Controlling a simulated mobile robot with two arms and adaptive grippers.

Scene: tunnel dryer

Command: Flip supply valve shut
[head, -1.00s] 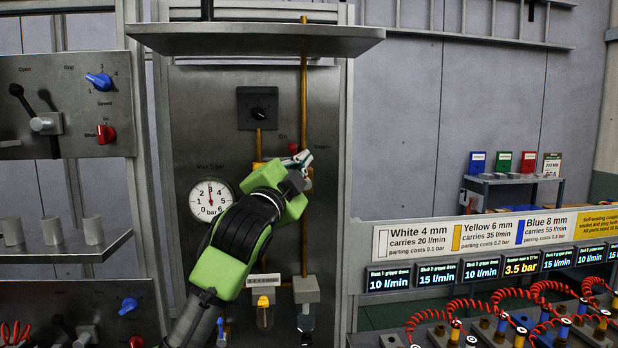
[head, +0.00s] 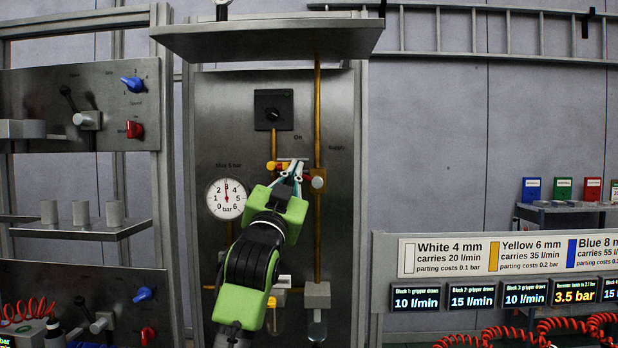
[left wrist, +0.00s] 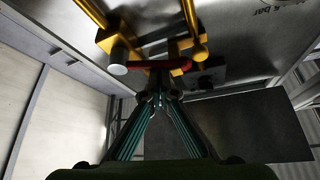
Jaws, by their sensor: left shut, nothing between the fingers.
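The supply valve has a round grey hub (head: 318,181) on the right-hand yellow pipe, just below the small "Supply" lettering. Its red lever shows a red end (head: 270,165) to the left of the hub, so it lies close to level. In the left wrist view the red lever (left wrist: 176,64) runs across, level, to the right of the hub (left wrist: 118,58). My left gripper (head: 294,165) is shut and empty, its tips (left wrist: 158,76) at the lever's middle; I cannot tell whether they touch it. They hide part of the lever. My right gripper is not in view.
A round pressure gauge (head: 226,198) with its needle pointing about straight up is left of my arm. A black rotary switch (head: 273,110) sits above. A metal shelf (head: 270,38) overhangs the panel. Filter bowls hang below. Side control panels (head: 80,105) stand at left.

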